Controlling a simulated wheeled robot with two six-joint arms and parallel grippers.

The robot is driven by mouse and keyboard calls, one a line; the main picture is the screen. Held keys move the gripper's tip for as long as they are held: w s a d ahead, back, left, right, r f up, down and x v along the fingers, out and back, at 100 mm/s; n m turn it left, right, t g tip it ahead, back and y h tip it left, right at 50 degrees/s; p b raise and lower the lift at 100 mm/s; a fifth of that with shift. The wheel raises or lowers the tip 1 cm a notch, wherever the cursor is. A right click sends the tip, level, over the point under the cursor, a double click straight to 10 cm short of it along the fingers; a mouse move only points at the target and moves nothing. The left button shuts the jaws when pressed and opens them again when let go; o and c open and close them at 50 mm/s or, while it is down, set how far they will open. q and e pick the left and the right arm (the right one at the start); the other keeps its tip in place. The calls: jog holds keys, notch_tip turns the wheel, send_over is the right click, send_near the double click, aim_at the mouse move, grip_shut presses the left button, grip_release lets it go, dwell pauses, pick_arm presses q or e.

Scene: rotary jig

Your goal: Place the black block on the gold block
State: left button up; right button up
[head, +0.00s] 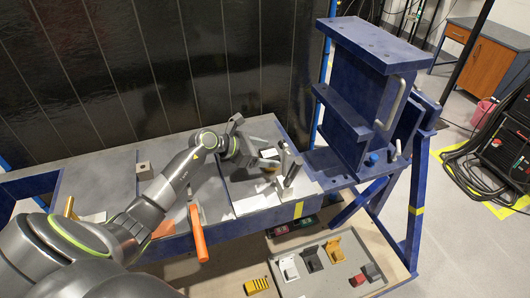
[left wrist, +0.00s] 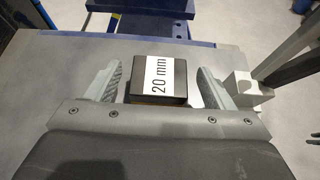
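The black block (left wrist: 160,80), with a white "20 mm" label, shows in the left wrist view between the two fingers of my left gripper (left wrist: 158,88). There are gaps between the block and both fingers. A thin gold-brown strip (left wrist: 152,104) shows under the block's near edge; it may be the gold block, mostly hidden. In the head view my left gripper (head: 278,170) is low over the right part of the table, open. A small gold patch (head: 269,168) shows by the fingers; the black block is hard to make out there. My right gripper is not seen.
A large blue steel fixture (head: 365,80) stands right of the table. Orange-handled clamp (head: 198,235) sits at the table's front edge. A grey tray (head: 325,285) below holds several small parts. A pale clamp part (left wrist: 243,90) is close to the right finger. Table left of the gripper is fairly clear.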

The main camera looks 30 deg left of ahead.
pick_arm(q)
jog(key=shift+r, duration=0.15)
jog(key=shift+s+a+r+p, duration=0.15)
jog(key=shift+a+p, duration=0.05)
jog(key=shift+p, duration=0.1)
jog(key=p+v, duration=0.2)
jog(key=v, duration=0.9)
jog(key=shift+s+p, duration=0.2)
jog(key=shift+p, duration=0.15)
jog(key=shift+a, duration=0.15)
